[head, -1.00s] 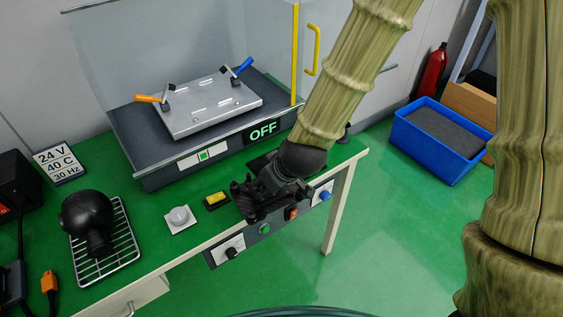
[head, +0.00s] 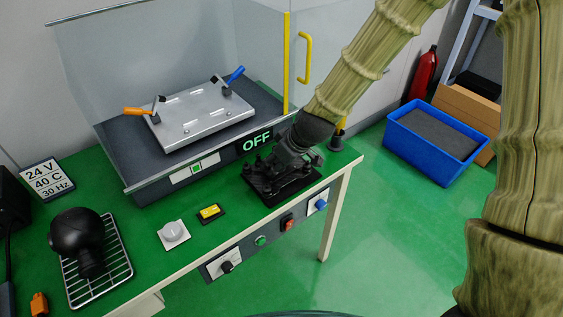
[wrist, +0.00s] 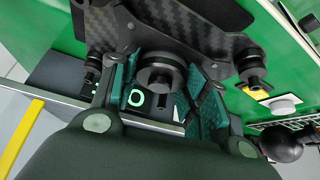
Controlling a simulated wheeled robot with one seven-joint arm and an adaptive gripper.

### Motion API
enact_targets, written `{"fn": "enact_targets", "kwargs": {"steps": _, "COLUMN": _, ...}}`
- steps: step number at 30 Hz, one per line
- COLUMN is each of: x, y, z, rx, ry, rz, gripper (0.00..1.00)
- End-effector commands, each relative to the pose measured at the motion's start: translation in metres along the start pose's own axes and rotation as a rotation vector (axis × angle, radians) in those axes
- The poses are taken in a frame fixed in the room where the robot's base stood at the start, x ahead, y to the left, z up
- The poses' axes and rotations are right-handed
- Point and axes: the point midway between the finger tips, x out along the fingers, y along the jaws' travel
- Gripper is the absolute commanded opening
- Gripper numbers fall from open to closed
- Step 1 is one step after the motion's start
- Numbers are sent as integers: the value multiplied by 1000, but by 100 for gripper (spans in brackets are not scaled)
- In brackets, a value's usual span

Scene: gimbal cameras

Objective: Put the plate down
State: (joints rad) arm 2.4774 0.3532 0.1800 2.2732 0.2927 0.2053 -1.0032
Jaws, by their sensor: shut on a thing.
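The plate (wrist: 205,45) is a dark carbon-fibre piece with black round mounts on it, seen close up in the wrist view. In the head view the dark plate (head: 264,171) is small and partly hidden under my gripper (head: 290,156). My gripper is shut on a black round part of the plate, between the teal finger pads (wrist: 160,88) in the wrist view. The plate is over a black pad (head: 292,190) at the right end of the green bench. I cannot tell whether it touches the pad.
The enclosure's OFF display (head: 256,142) and clear walls stand close behind my gripper. A silver clamped plate (head: 200,118) lies inside. A yellow-topped block (head: 209,212), a white button (head: 173,233) and a black ball-shaped device (head: 78,240) are left. The bench's front panel (head: 262,238) has knobs.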

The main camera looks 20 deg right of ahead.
Motion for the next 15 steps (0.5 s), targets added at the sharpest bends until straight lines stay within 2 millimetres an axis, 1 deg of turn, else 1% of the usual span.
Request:
{"fn": "enact_targets", "kwargs": {"steps": 1, "x": 1, "y": 8, "z": -2, "rx": 1, "ry": 1, "rz": 1, "gripper": 13}}
{"fn": "enact_targets", "kwargs": {"steps": 3, "x": 3, "y": 14, "z": -4, "rx": 2, "ry": 0, "rz": 1, "gripper": 13}}
{"fn": "enact_targets", "kwargs": {"steps": 8, "x": 5, "y": 22, "z": -6, "rx": 1, "ry": 0, "rz": 1, "gripper": 13}}
{"fn": "enact_targets", "kwargs": {"steps": 10, "x": 6, "y": 28, "z": -7, "rx": 2, "ry": 0, "rz": 2, "gripper": 13}}
{"fn": "enact_targets", "kwargs": {"steps": 15, "x": 22, "y": 28, "z": 2, "rx": 2, "ry": -2, "rz": -1, "gripper": 13}}
